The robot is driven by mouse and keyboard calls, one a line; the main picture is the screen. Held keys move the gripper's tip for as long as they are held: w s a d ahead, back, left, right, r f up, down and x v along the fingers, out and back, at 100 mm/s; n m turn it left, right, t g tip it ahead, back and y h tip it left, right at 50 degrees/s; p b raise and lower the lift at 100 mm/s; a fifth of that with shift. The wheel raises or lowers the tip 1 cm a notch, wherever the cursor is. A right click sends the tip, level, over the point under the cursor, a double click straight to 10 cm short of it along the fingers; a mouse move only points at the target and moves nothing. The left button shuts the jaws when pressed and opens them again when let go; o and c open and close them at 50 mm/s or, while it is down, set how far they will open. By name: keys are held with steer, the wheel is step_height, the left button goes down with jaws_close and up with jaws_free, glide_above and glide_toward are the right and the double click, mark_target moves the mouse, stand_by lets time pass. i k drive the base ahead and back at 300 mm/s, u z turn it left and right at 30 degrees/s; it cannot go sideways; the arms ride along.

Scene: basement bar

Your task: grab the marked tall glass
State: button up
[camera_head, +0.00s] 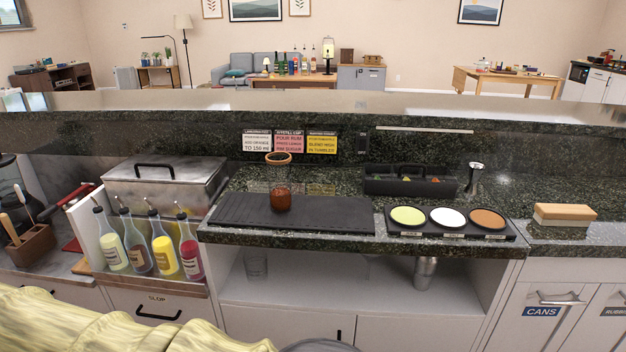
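I cannot make out a distinct mark on either glass. My gripper is not in view, so its state is hidden.
Right are a three-dish rimming tray (450,234), a black caddy (410,186), a jigger (474,178) and a sponge-like block (564,215). A metal cup (425,274) is below. A raised ledge runs behind.

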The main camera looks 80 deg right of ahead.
mark_target(279, 163)
steer(key=u, duration=0.05)
steer(key=i, duration=1.55)
steer(key=z, duration=2.7)
